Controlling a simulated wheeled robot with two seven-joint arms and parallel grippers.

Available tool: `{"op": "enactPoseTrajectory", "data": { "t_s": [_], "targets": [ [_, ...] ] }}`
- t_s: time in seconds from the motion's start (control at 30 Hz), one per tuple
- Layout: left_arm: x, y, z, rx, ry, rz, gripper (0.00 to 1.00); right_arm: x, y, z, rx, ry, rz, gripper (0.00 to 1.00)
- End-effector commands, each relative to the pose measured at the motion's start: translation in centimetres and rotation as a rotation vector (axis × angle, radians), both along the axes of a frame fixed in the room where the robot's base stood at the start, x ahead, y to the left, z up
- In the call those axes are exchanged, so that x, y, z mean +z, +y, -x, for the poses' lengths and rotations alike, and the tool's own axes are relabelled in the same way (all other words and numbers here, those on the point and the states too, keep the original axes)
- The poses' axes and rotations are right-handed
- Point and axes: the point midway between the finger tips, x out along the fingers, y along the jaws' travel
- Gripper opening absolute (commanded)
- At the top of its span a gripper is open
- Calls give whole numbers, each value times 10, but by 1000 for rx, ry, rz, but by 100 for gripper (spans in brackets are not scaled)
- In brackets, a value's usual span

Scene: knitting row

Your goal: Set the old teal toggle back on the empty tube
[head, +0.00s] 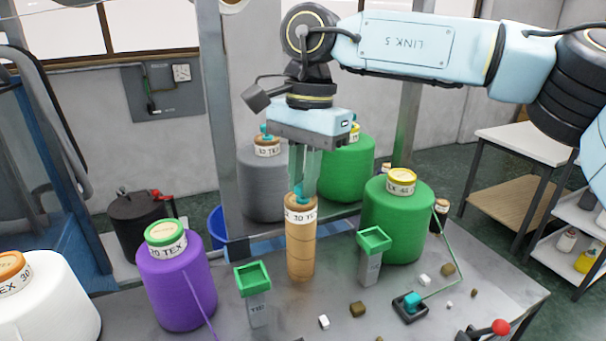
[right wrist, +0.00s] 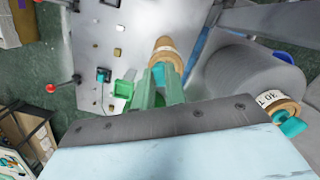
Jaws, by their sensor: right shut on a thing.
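The empty tube (head: 301,245) is a bare tan cardboard column with a white label band, standing upright on the metal table. My right gripper (head: 302,182) points down right above it, shut on the teal toggle (head: 299,194). The toggle sits at the tube's top opening; I cannot tell if it rests on it. In the right wrist view the green fingers (right wrist: 154,92) hide most of the toggle (right wrist: 158,72), and the tube (right wrist: 166,46) lies just beyond them. My left gripper is not in view.
Purple (head: 177,280), grey (head: 263,185) and green (head: 398,220) yarn cones stand around the tube. Two green-topped posts (head: 254,278) (head: 373,242) flank it closely. A teal block on a dark base (head: 411,308) and small loose blocks lie on the table's front right.

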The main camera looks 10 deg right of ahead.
Motion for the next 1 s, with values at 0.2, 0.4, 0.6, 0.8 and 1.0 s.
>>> {"op": "enactPoseTrajectory", "data": {
  "t_s": [0.2, 0.4, 0.6, 0.8, 1.0],
  "targets": [
    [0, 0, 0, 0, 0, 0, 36, -6, -1, 0, -1, 8, 8, 0],
    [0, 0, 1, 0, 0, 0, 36, -4, -1, 0, 0, 6, 7, 37],
    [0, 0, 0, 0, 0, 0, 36, -3, -1, 0, 0, 4, 5, 39],
    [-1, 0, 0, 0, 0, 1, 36, 5, -1, -1, -1, 2, 3, 39],
    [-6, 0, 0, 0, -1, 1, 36, 41, -4, -4, -3, 0, 2, 39]
  ]
}}
